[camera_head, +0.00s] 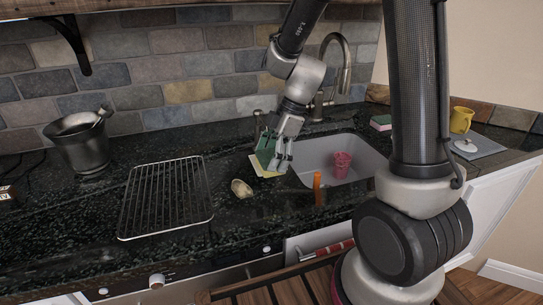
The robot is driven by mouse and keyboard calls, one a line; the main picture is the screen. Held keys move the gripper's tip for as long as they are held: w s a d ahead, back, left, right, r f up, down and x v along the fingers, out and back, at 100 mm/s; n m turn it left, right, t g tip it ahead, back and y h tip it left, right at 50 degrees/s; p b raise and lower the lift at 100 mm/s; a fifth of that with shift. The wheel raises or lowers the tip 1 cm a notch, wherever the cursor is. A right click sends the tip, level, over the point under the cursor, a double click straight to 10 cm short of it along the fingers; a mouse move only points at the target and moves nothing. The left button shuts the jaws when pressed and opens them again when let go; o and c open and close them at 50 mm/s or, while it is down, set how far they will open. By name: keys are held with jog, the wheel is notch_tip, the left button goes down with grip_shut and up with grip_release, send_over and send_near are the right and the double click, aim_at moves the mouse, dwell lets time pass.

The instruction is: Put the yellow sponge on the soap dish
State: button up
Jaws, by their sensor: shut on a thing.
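My gripper (278,160) reaches down over the counter at the left edge of the sink. It is shut on a dark green, flat, tilted piece (266,152). A pale yellow flat piece (262,171) shows just below it, low over or on the counter. It looks like the yellow sponge, but I cannot tell whether the green piece is part of it. The fingers partly hide both. A small beige oval thing (242,188) lies on the counter to the lower left, apart from the gripper. It may be the soap dish; its details are too small to tell.
A wire rack (167,196) lies on the left, with a dark metal pot (79,143) behind it. The sink (352,150) holds a pink cup (342,164); an orange upright thing (317,189) stands at its front.

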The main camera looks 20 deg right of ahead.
jog(key=shift+f, duration=0.1)
jog(key=o, duration=0.5)
jog(key=shift+o, duration=0.2)
jog(key=v, duration=1.2)
jog(key=s+d+r+m+t+h, duration=0.2)
jog(key=s+d+m, duration=0.3)
jog(key=s+m, duration=0.4)
jog(key=s+d+r+m+t+h, duration=0.2)
jog(key=s+d+r+m, duration=0.2)
jog(key=s+m, duration=0.5)
jog(key=shift+s+d, duration=0.5)
jog(key=shift+d, duration=0.2)
